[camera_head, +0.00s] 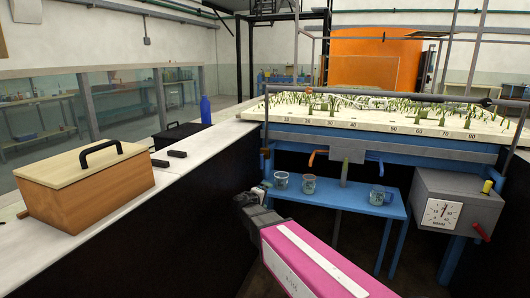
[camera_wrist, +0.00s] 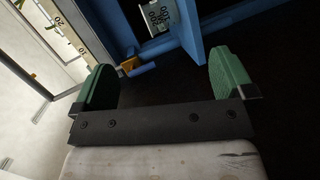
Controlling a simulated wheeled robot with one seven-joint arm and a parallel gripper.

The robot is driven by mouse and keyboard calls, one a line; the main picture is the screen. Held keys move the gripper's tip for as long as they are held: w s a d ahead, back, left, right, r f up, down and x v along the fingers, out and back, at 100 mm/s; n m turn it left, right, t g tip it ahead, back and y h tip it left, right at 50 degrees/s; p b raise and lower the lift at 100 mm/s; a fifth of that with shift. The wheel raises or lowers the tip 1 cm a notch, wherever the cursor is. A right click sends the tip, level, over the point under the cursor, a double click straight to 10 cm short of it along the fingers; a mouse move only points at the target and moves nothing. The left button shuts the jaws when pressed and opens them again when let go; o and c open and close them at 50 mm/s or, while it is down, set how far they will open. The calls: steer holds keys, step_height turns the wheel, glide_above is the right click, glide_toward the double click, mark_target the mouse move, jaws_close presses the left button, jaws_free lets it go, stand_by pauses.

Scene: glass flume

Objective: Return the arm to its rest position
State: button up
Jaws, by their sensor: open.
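My gripper (camera_wrist: 160,88) shows in the wrist view with its two green fingers spread wide and nothing between them. In the head view, my arm's pink link reaches up from the bottom edge, and my gripper (camera_head: 252,200) is at its far end, in front of the blue lower shelf and beside the white counter. The gripper's fingertips are hard to make out in the head view.
A wooden box (camera_head: 88,190) with a black handle and a blue bottle (camera_head: 206,110) stand on the white counter (camera_head: 150,218) at left. The blue shelf (camera_head: 340,198) holds several beakers. A grey dial box (camera_head: 455,210) hangs at right. Dark open floor lies below my arm.

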steer(key=s+d+f+m+g, duration=0.3)
steer(key=s+d+f+g, duration=0.25)
steer(key=d, duration=0.45)
steer(key=s+d+f+m+g+y, duration=0.3)
steer(key=s+d+f+y, duration=0.1)
steer(key=s, duration=0.4)
steer(key=s+d+f+m+g+y, duration=0.4)
steer(key=s+d+f, duration=0.1)
steer(key=s, duration=0.4)
steer(key=shift+f, duration=0.5)
steer(key=shift+c, duration=0.3)
